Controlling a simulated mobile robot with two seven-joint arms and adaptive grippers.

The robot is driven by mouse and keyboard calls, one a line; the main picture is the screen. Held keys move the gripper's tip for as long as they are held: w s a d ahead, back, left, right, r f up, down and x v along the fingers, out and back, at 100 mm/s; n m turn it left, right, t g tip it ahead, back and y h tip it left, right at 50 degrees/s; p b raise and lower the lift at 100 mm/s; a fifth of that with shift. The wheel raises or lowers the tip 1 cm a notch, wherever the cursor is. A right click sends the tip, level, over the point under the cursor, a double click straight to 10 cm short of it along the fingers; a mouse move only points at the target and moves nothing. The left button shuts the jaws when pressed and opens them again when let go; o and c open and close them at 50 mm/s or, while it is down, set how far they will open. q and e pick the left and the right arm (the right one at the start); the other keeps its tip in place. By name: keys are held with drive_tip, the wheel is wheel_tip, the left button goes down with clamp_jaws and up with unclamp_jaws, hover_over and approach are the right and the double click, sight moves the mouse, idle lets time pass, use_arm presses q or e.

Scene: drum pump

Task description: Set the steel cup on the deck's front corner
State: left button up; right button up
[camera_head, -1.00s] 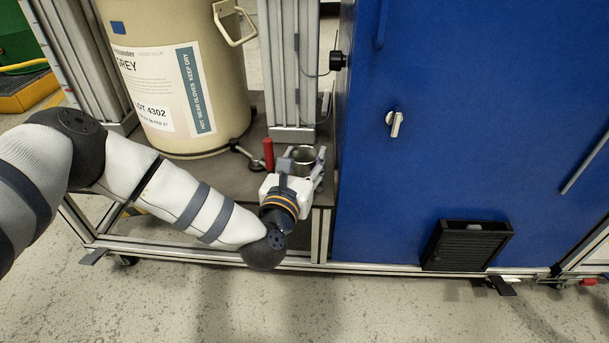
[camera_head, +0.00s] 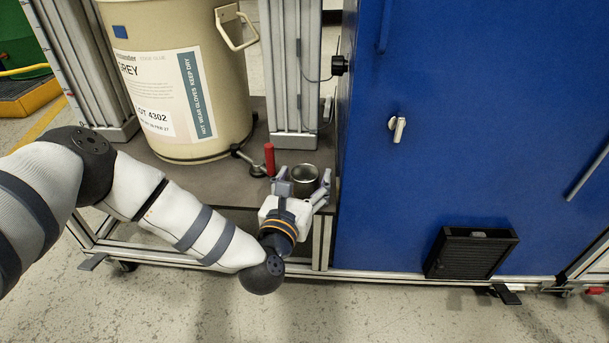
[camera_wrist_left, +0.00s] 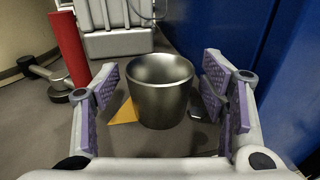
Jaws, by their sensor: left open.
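The steel cup (camera_head: 305,181) stands upright on the dark deck (camera_head: 232,186), at its front right corner next to the blue cabinet. In the left wrist view the cup (camera_wrist_left: 160,92) is open at the top and empty inside. My left gripper (camera_head: 304,178) is open around it, with a finger on each side and gaps between pads and cup. An orange corner mark (camera_wrist_left: 124,112) shows on the deck, partly hidden by the cup. My right gripper is not in view.
A red-handled clamp (camera_head: 269,160) stands left of the cup, beside the big beige drum (camera_head: 190,90). A metal column (camera_head: 294,75) rises behind. The blue cabinet (camera_head: 450,120) stands close on the right. Bare deck lies left of my gripper.

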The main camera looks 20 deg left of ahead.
use_arm(q)
drive_tip(key=s+p, duration=0.3)
drive_tip(key=s, duration=0.8)
drive_tip(key=shift+d+r, duration=0.25)
drive_tip(key=shift+d, duration=0.15)
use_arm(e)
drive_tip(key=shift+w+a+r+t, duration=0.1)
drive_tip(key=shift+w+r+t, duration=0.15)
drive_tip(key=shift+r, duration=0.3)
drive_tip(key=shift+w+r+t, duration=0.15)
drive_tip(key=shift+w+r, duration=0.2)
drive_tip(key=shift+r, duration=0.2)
